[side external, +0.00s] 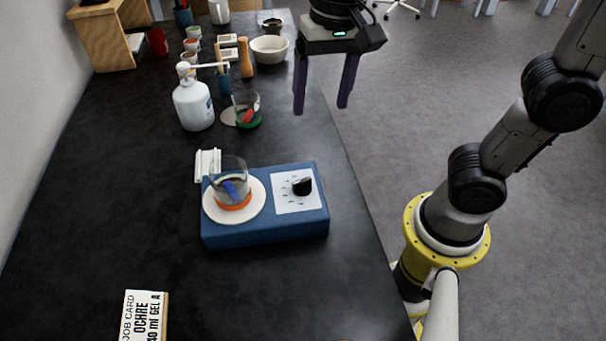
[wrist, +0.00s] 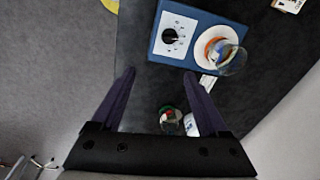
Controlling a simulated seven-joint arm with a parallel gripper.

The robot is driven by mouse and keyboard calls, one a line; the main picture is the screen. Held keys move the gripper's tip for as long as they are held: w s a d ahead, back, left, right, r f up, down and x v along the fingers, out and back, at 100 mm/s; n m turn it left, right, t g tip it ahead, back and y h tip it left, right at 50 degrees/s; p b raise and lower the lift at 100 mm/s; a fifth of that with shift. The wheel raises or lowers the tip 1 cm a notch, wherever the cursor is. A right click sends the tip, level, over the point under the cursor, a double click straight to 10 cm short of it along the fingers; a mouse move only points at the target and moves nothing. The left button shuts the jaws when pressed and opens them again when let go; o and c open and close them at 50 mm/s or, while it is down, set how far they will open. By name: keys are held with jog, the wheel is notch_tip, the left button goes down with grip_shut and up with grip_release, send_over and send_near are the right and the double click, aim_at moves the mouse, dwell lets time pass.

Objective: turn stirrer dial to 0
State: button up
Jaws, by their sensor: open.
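The blue stirrer (side external: 265,232) stands on the black bench, with a white round plate and a black dial (side external: 302,186) on a white marked panel. A glass beaker (side external: 230,180) with orange at its base and something blue inside stands on the plate. The wrist view also shows the stirrer (wrist: 162,47), its dial (wrist: 171,37) and the beaker (wrist: 230,58). The dial's exact setting is too small to read. My gripper (side external: 322,108) is open and empty, raised near the bench's right edge, apart from the dial. Its two dark fingers (wrist: 162,75) show in the wrist view.
A white bottle (side external: 194,106) and a second beaker (side external: 246,110) stand behind the stirrer. A white bowl (side external: 269,49) and small pots are farther back. A job card (side external: 144,315) stands at the front left. The bench between is mostly clear.

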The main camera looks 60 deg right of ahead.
aim_at(303, 182)
jog(key=shift+n+g, duration=0.5)
jog(key=shift+n, duration=0.1)
jog(key=a+f, duration=0.1)
jog(key=f, duration=0.4)
jog(key=a+f, duration=0.1)
jog(key=f, duration=0.5)
jog(key=w+a+f, duration=0.1)
jog(key=f, duration=0.4)
jog(key=shift+a+f, duration=0.15)
jog(key=shift+a, duration=0.1)
grip_shut()
